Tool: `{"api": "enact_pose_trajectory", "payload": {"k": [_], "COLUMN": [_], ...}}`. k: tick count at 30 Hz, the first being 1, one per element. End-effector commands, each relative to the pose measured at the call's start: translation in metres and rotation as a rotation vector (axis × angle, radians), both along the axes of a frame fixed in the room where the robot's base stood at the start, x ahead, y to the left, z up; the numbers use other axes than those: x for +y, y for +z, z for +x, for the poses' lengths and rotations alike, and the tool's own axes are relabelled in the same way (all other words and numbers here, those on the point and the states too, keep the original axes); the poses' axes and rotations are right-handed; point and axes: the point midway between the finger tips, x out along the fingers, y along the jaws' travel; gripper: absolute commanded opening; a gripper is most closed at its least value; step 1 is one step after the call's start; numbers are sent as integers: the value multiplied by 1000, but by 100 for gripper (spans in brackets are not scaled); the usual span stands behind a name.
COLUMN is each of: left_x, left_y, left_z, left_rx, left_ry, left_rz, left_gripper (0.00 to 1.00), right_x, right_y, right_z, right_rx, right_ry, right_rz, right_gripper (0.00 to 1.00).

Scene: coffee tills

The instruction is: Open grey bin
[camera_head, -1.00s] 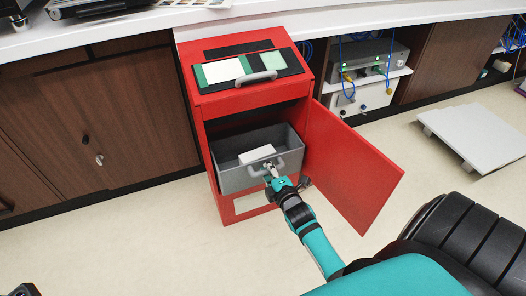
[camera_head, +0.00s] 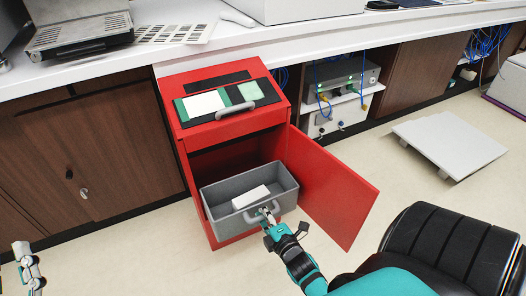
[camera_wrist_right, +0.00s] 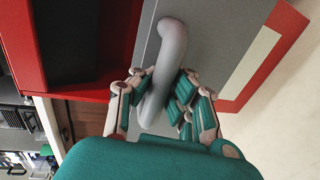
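The grey bin (camera_head: 228,215) is an open-topped box, pulled partly out through the front of the red cabinet (camera_head: 210,161). A white block (camera_head: 251,198) lies inside it. The bin's curved grey handle (camera_wrist_right: 168,62) runs between the fingers of my right gripper (camera_wrist_right: 158,92) in the right wrist view. The right gripper (camera_head: 268,217) is shut on this handle at the bin's front; the fingertips are small in the head view. My left gripper (camera_head: 24,260) shows at the lower left edge, away from the cabinet, and its opening is unclear.
The red cabinet door (camera_head: 330,187) stands open to the right of the bin. A white counter (camera_head: 215,47) runs above. A white slab (camera_head: 450,142) lies at the right. The floor in front of the bin is clear.

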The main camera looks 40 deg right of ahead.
Motion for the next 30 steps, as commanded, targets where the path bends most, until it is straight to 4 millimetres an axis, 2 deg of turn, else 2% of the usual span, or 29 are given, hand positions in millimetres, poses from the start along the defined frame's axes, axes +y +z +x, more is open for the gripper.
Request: {"api": "enact_pose_trajectory", "payload": {"k": [7, 16, 25, 30], "left_x": [0, 0, 0, 0], "left_y": [0, 0, 1, 1], "left_z": [0, 0, 0, 0], "left_rx": [0, -2, -2, -2], "left_ry": [0, 0, 0, 0], "left_rz": [0, -1, -1, -1], "left_gripper": [34, 34, 34, 34], "right_x": [0, 0, 0, 5], "right_y": [4, 2, 1, 4], "right_z": [2, 1, -1, -21], "right_rx": [-9, -5, -1, 1], "right_ry": [2, 1, 0, 0], "right_rz": [-2, -1, 0, 0], "right_gripper": [0, 41, 42, 42]}}
